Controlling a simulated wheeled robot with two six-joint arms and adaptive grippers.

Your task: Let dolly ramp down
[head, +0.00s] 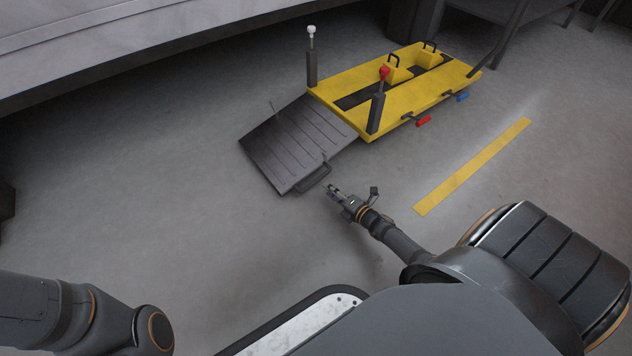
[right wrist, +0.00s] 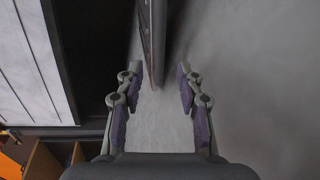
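The yellow dolly (head: 440,88) stands on the floor in the upper right of the head view. Its dark grey ribbed ramp (head: 290,140) extends from the dolly's left end; I cannot tell whether its outer edge touches the floor. A dark handle (head: 315,180) sticks out from the ramp's near side. My right gripper (head: 332,190) is just beside this handle, apart from it in the head view. In the right wrist view its fingers (right wrist: 158,90) are open, with a dark edge-on part (right wrist: 155,45), likely the ramp or handle, reaching between them. My left gripper is out of view.
Two posts rise at the dolly's ramp end, one with a white knob (head: 311,30), one with a red knob (head: 384,72). Red (head: 423,121) and blue (head: 463,96) pedals line its near side. A grey lift platform (head: 120,35) spans the upper left. Floor around the ramp is clear.

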